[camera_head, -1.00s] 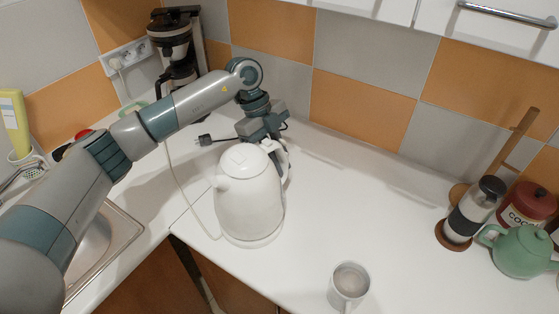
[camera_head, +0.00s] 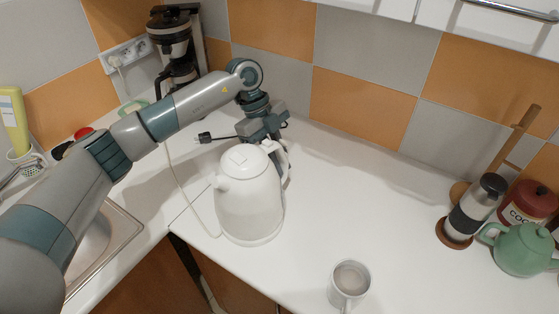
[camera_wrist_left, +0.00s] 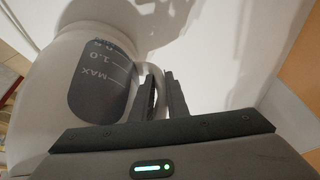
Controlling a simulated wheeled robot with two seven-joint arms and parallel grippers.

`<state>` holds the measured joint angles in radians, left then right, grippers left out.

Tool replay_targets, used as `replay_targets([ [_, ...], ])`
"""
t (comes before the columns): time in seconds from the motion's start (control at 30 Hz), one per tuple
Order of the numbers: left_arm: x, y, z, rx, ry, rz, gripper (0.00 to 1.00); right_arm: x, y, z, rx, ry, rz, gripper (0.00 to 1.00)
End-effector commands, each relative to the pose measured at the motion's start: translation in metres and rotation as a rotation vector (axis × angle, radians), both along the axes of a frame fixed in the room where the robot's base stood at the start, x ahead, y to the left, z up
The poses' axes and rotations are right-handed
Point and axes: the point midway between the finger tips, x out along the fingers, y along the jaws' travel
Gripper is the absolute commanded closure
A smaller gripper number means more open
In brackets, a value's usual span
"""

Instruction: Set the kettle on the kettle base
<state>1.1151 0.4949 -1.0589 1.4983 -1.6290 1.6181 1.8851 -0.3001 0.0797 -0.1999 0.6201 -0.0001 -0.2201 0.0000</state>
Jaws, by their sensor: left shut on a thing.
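The white kettle (camera_head: 248,200) stands upright near the counter's front edge, left of the mug. My left gripper (camera_head: 279,150) is behind it at the handle (camera_head: 284,160), largely hidden by the kettle. In the left wrist view the fingers (camera_wrist_left: 161,96) are shut on the handle, beside the kettle's grey level window (camera_wrist_left: 98,78). The kettle base (camera_head: 262,242) shows only as a thin pale rim under the kettle, with a white cord leading to it. I cannot tell whether the kettle is fully seated. My right gripper is out of view.
A white mug (camera_head: 349,285) stands to the right near the front edge. A coffee maker (camera_head: 176,50) is at the back left, and a sink (camera_head: 100,245) at the left. A French press (camera_head: 474,210) and green teapot (camera_head: 523,248) stand at the right. The middle counter is clear.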

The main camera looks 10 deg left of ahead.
Motion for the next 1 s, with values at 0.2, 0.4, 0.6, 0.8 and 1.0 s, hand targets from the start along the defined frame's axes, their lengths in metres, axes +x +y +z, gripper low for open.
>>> replay_targets([
  [0.2, 0.000, 0.000, 0.001, -0.002, -0.001, 0.001, 0.78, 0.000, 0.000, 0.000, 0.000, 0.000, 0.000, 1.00],
  [0.4, 0.000, 0.000, -0.003, 0.001, 0.000, 0.000, 0.78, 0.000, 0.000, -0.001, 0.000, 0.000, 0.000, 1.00],
  [0.6, 0.001, 0.002, 0.003, 0.001, 0.000, 0.001, 0.78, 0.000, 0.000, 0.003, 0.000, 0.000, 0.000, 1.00],
  [0.8, 0.003, 0.006, 0.015, 0.000, 0.000, 0.001, 0.78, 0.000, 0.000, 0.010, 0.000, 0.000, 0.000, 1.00],
  [1.0, 0.005, 0.011, 0.028, 0.000, 0.000, 0.001, 0.78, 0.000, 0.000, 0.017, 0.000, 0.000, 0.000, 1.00],
])
